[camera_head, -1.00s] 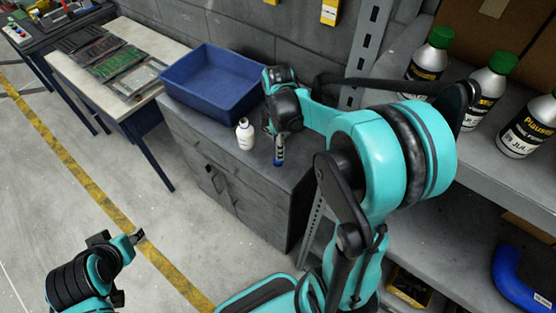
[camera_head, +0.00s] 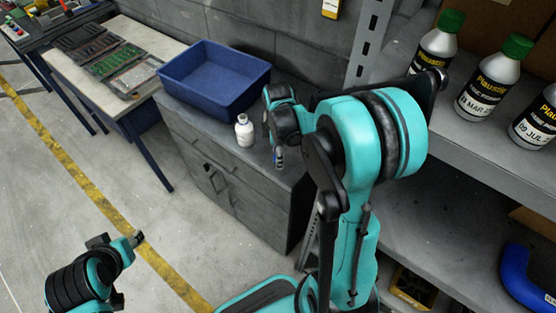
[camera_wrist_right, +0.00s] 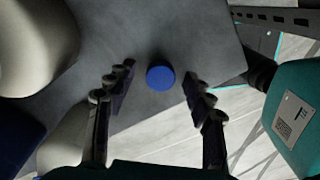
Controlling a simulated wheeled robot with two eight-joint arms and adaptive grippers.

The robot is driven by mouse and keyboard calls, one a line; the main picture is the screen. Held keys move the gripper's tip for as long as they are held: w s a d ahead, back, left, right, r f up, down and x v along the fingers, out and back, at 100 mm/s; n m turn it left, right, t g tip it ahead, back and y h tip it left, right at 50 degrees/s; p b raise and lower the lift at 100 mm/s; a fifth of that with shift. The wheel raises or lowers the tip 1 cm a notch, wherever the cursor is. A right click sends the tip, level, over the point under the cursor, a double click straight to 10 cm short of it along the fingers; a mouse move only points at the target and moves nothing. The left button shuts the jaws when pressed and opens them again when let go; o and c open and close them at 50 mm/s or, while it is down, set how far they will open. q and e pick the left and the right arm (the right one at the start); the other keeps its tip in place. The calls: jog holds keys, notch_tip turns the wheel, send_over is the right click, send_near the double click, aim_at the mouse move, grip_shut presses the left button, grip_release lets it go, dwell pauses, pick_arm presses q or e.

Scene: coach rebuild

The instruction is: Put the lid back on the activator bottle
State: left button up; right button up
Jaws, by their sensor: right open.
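The activator bottle (camera_head: 244,131) is small and white and stands upright on the grey cabinet top, left of my right gripper. The blue lid (camera_wrist_right: 160,77) is a round disc on the grey surface in the right wrist view. My right gripper (camera_wrist_right: 158,88) is open, with one finger on each side of the lid and a gap to both. In the head view my right gripper (camera_head: 279,158) points down close to the cabinet's front edge. My left gripper (camera_head: 137,238) is low at the left, away from the cabinet; its jaws are too small to judge.
A blue bin (camera_head: 212,78) stands on the cabinet (camera_head: 225,170) behind the bottle. A shelf at the right carries several green-capped bottles (camera_head: 488,80). A table with boards (camera_head: 100,60) stands at the left. Pale rounded shapes (camera_wrist_right: 35,40) fill the wrist view's left side, unidentified.

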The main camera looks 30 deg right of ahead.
jog(key=c, duration=0.8)
jog(key=shift+r, duration=0.15)
notch_tip(320, 180, up, 10)
jog(key=p, duration=0.3)
jog(key=shift+p, duration=0.3)
